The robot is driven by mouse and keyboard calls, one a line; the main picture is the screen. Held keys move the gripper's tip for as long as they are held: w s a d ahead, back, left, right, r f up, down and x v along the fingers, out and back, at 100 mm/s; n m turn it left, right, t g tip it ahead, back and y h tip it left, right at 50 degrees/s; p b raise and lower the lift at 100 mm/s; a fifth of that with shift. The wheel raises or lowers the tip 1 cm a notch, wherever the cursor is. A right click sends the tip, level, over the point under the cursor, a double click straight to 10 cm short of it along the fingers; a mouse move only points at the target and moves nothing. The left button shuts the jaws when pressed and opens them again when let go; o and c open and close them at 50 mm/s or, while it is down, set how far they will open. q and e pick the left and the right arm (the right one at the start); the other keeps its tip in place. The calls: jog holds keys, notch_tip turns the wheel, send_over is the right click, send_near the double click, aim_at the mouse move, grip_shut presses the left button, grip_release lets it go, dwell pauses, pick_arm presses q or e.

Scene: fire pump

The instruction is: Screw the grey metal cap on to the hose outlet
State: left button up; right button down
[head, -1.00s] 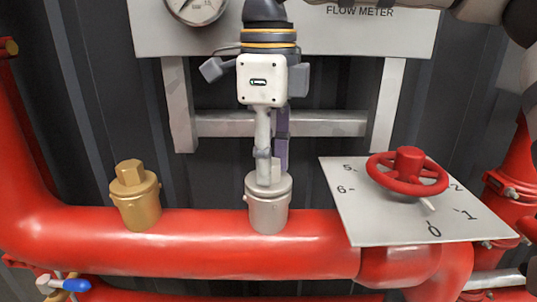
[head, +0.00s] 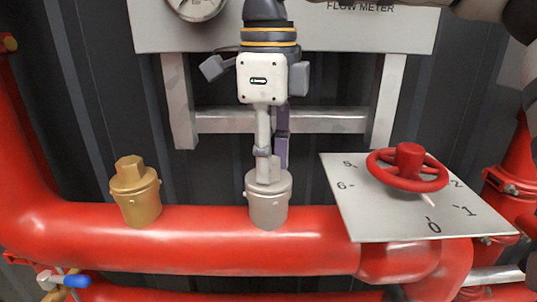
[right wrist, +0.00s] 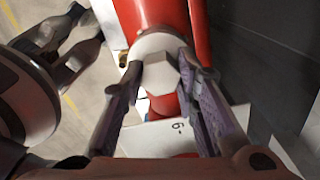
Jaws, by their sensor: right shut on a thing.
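The grey metal cap (head: 268,205) stands upright over the red pipe, at the hose outlet. It covers the outlet, so I cannot see the thread or how far down it sits. My right gripper (head: 266,172) points straight down from above and is shut on the cap's top. In the right wrist view its fingers (right wrist: 160,85) lie on both sides of the cap's hexagonal head (right wrist: 160,72). My left gripper (right wrist: 85,25) shows at the upper left of that view, fingers apart and empty, away from the cap.
A brass cap (head: 138,190) stands on the pipe (head: 200,240) to the left. A numbered plate (head: 380,220) with a red handwheel (head: 408,168) is on the right. A blue-handled valve (head: 70,281) is low left. The flow meter panel (head: 400,35) is behind the gripper.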

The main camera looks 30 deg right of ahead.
jog(key=m, duration=0.6)
jog(key=shift+r, duration=0.1)
jog(key=shift+m, duration=0.3)
jog(key=m, duration=0.7)
jog(key=c, duration=1.2)
grip_release()
jog(key=shift+o, duration=0.5)
jog(key=o, duration=0.3)
jog(key=shift+o, duration=0.2)
jog(key=shift+r, duration=3.95)
